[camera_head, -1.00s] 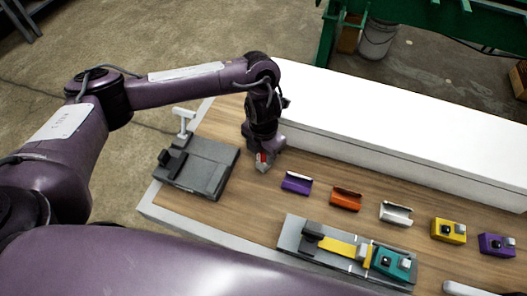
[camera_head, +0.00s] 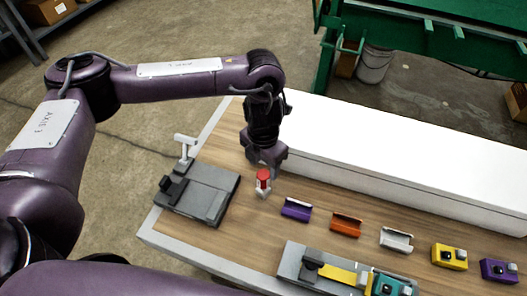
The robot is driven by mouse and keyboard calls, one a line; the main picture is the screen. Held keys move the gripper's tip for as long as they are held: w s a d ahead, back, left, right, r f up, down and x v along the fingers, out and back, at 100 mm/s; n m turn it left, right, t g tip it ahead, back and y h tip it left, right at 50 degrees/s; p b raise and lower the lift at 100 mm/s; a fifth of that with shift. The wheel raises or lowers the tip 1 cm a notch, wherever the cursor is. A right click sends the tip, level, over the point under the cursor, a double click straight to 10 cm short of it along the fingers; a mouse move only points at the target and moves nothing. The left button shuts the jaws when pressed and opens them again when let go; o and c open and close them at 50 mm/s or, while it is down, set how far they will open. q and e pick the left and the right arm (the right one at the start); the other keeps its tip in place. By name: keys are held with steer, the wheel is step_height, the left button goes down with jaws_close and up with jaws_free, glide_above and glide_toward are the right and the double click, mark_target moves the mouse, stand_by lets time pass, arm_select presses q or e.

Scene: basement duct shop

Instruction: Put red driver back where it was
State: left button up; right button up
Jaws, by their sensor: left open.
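A small red piece (camera_head: 263,174), which I take to be the red driver, stands on the wooden table just below my left gripper (camera_head: 264,168). A pale grey-white part (camera_head: 262,189) shows under the red. My left gripper points down and is open; its fingers are close around or behind the top of the red piece, and I cannot tell whether they touch it. A purple cradle (camera_head: 296,210), an orange cradle (camera_head: 346,225) and a white cradle (camera_head: 396,240) lie in a row to the right, all looking empty. My right gripper is not in view.
A grey fixture with a T-handle (camera_head: 200,190) stands left. A grey plate (camera_head: 293,262) with yellow and teal parts lies in front. Yellow (camera_head: 449,257) and purple (camera_head: 498,271) blocks sit right. A long white box (camera_head: 400,145) borders the table's back.

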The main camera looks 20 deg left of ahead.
arm_select(q)
steer(key=shift+r, duration=2.25)
